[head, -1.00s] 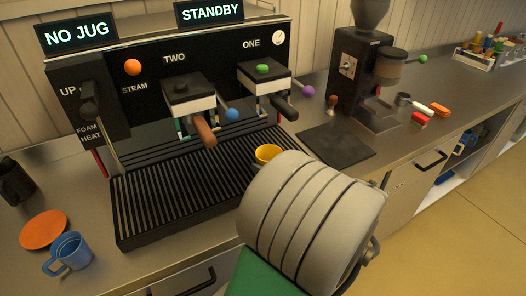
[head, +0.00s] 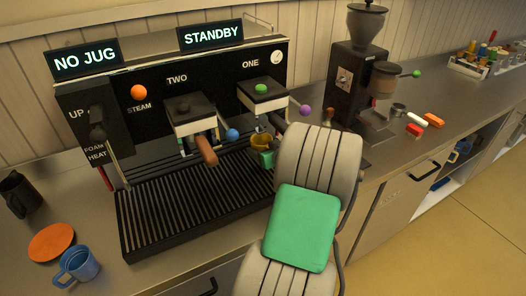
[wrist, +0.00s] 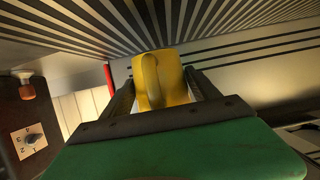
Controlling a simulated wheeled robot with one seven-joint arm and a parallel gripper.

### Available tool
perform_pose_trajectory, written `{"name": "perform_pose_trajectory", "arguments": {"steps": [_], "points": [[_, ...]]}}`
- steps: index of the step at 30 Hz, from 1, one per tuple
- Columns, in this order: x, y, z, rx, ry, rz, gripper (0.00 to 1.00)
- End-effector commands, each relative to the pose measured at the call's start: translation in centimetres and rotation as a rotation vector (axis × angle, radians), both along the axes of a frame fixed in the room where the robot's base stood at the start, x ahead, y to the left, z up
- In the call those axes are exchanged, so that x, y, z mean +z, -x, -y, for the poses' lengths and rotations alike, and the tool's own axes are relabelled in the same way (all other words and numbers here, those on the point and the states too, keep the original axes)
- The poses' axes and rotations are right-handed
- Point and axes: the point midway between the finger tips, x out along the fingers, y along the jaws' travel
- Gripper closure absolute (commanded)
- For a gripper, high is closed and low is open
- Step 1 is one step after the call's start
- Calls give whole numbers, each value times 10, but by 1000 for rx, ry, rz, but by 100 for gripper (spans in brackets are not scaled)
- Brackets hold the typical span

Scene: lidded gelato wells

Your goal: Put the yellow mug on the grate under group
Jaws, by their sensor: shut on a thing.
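The yellow mug (head: 260,139) is in the head view, just below group ONE (head: 262,94) and over the right back part of the slatted grate (head: 185,210). In the wrist view the mug (wrist: 163,80) sits between the two dark fingers of my gripper (wrist: 162,92), with its handle towards the camera. My gripper is shut on it. I cannot tell whether the mug touches the grate (wrist: 170,25).
Group TWO (head: 190,113), with a brown handle (head: 206,151), is left of the mug. A purple knob (head: 304,110) is close on the right. A grinder (head: 358,75) stands further right. A blue mug (head: 77,266) and an orange disc (head: 52,243) lie left. The grate's left part is clear.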

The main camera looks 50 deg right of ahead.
Motion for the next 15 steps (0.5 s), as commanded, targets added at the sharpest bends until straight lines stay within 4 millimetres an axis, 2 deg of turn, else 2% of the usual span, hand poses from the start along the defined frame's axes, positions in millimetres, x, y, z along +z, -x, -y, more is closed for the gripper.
{"name": "perform_pose_trajectory", "arguments": {"steps": [3,5,15], "points": [[-20,1,-1,-1,-8,-3,82],[-26,1,-1,-1,-4,-1,82],[-33,1,0,1,-1,0,82]]}}
